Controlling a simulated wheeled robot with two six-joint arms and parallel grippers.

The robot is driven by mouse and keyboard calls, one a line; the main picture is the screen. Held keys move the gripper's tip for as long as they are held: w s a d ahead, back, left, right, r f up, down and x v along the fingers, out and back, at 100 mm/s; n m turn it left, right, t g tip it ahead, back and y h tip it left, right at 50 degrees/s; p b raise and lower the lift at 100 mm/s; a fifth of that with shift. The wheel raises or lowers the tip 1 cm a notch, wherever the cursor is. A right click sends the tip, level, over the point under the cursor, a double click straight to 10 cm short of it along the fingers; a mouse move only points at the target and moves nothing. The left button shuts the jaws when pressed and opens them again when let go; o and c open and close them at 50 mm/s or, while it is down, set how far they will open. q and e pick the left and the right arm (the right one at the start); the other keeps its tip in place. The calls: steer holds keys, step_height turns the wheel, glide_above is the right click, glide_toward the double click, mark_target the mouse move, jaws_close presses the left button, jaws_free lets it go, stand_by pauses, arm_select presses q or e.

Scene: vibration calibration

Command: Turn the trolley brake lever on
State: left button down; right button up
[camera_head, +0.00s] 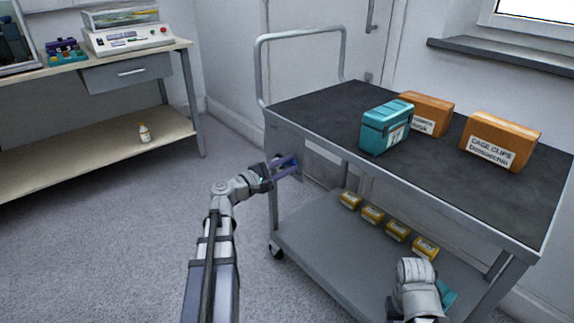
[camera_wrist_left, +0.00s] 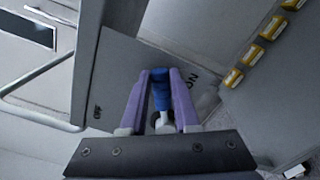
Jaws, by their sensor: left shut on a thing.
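The grey trolley (camera_head: 340,115) stands at the right in the head view, with a dark top and a lower shelf. Its brake lever has a blue grip, seen in the left wrist view (camera_wrist_left: 160,88), in front of a grey plate (camera_wrist_left: 125,65) marked ON on the right and lettered at lower left. My left gripper (camera_head: 291,163) is at the trolley's near left corner; in the left wrist view its purple fingers (camera_wrist_left: 160,98) are shut on the blue grip. They hide part of the lever. My right gripper (camera_head: 418,290) is low in front of the trolley; its jaws are unclear.
A teal case (camera_head: 385,128) and two cardboard boxes (camera_head: 500,140) (camera_head: 427,112) stand on the trolley top. Several yellow boxes (camera_head: 397,231) lie on the lower shelf. A bench (camera_head: 95,65) with equipment is at the left. Floor between bench and trolley is clear.

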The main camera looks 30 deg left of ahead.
stand_by(0.3)
arm_select(q)
steer(key=c, duration=0.6)
jaws_free()
steer(key=shift+c, duration=0.2)
steer(key=v, duration=0.8)
